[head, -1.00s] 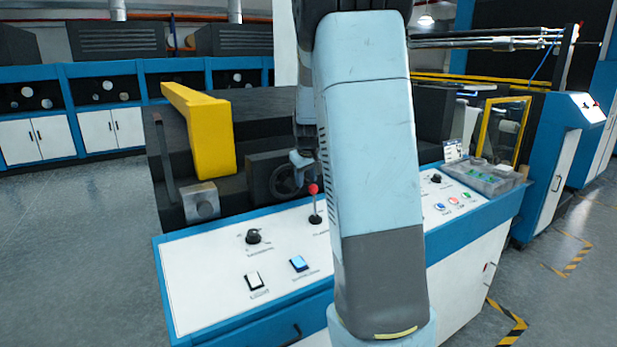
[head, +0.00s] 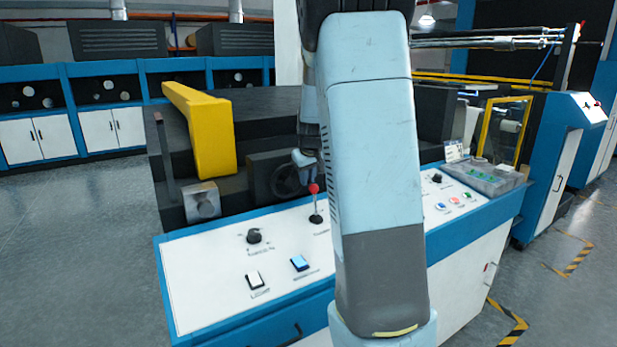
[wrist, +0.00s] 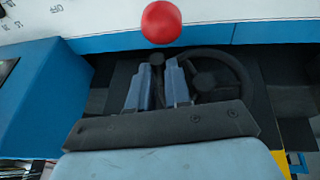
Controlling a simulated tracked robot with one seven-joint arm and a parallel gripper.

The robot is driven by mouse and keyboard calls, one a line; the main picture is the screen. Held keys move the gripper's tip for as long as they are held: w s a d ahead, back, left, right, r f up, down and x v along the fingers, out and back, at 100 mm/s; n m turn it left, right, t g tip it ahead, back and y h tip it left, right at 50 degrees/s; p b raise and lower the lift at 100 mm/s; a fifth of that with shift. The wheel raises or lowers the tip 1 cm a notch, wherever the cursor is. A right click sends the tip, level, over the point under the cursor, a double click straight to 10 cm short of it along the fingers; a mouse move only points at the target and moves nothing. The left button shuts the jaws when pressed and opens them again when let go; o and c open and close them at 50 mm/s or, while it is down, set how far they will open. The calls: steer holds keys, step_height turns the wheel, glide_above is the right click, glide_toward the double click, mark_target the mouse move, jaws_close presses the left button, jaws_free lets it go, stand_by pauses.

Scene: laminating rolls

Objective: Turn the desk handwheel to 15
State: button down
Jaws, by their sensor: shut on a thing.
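The black handwheel (head: 286,181) is upright on the dark front of the machine, behind the white control panel. My gripper (head: 304,158) is at the wheel's upper right side in the head view, partly hidden by my arm. In the wrist view the handwheel (wrist: 214,75) lies to the right of my two blue-grey fingers. The wheel's hub and a spoke show. I cannot read the wheel's setting.
A red-knobbed lever (head: 315,190) stands just in front of the wheel; its red ball (wrist: 162,22) is close in the wrist view. The white panel (head: 205,285) carries a black knob (head: 254,236) and push buttons. A yellow guard (head: 205,135) rises to the left.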

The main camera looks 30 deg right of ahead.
steer(key=shift+d+f+m+y, duration=0.2)
steer(key=shift+f+y, duration=0.15)
steer(key=shift+y, duration=0.3)
steer(key=shift+d+f+m+y, duration=0.15)
steer(key=shift+f+y, duration=0.15)
steer(key=shift+y, duration=0.35)
step_height(320, 180, down, 2)
steer(key=y, duration=0.4)
steer(key=shift+m, duration=0.35)
steer(key=f+y, duration=0.1)
steer(key=y, duration=0.1)
steer(key=f+m+y, duration=0.1)
steer(key=y, duration=0.1)
steer(key=shift+a, duration=0.35)
steer(key=shift+s+a+f+m+y, duration=0.15)
steer(key=shift+a+f+y, duration=0.1)
steer(key=shift+y, duration=0.4)
steer(key=shift+w+a+f+m+y, duration=0.15)
steer(key=shift+a+f+y, duration=0.1)
steer(key=shift+y, duration=0.4)
steer(key=shift+s+f+t, duration=0.1)
steer(key=shift+s+t, duration=0.05)
steer(key=shift+t, duration=0.15)
steer(key=c, duration=1.1)
jaws_free()
